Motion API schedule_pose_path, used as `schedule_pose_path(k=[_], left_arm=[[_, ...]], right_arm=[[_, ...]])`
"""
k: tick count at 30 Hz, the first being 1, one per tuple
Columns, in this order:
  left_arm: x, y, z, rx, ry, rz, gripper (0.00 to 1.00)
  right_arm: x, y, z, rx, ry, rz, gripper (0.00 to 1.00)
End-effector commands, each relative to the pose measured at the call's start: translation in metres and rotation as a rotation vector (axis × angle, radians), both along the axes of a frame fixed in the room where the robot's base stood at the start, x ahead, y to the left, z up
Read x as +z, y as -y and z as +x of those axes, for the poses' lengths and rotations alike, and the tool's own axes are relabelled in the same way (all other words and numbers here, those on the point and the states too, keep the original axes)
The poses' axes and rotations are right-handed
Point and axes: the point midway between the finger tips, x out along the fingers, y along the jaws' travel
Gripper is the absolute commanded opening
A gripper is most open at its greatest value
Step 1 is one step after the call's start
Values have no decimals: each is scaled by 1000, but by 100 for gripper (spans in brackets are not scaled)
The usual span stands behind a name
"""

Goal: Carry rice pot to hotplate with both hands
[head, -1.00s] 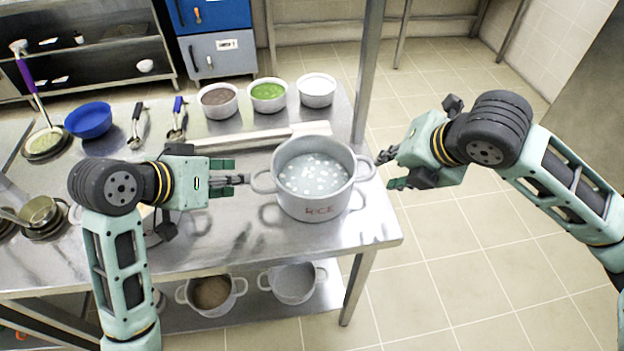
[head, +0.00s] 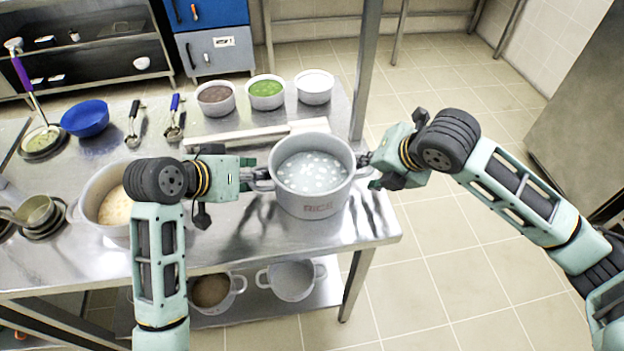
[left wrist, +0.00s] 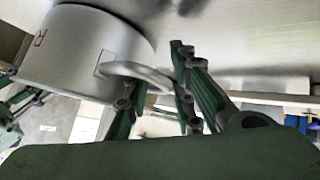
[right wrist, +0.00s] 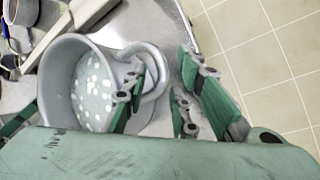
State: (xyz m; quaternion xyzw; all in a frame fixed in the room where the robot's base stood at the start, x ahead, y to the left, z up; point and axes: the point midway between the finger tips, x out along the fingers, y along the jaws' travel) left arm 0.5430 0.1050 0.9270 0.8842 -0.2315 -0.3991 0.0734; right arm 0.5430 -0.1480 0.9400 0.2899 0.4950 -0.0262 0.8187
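The grey rice pot (head: 312,207), marked RICE and filled with cloudy water and white pieces, stands upright on the steel table. My left gripper (head: 262,178) is at its left handle; in the left wrist view that handle (left wrist: 140,73) passes between the open fingers (left wrist: 158,100). My right gripper (head: 366,170) is at its right handle; in the right wrist view that handle (right wrist: 158,70) lies between the open fingers (right wrist: 160,95). Whether any finger touches a handle is unclear. I cannot identify the hotplate.
Another pot (head: 92,203) with beige contents stands left, partly behind my left arm. Behind the rice pot are a long board (head: 255,133) and bowls of brown (head: 216,98), green (head: 266,94) and white (head: 314,88) food. A table post (head: 366,75) rises at the back right.

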Motion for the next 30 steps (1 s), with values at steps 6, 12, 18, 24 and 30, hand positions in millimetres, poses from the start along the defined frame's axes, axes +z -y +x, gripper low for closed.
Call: schedule_pose_path(k=[6,12,18,24,30], left_arm=[[0,0,0,0,0,0,9],[0,0,0,1,0,1,0],[0,-1,0,1,0,1,0],[0,-1,0,1,1,2,0],[0,-1,0,0,1,3,0]], right_arm=[[0,0,0,0,0,0,12],[0,0,0,0,0,0,0],[0,1,0,-1,0,-1,0],[0,1,0,0,0,-2,0],[0,1,0,-1,0,-3,0]])
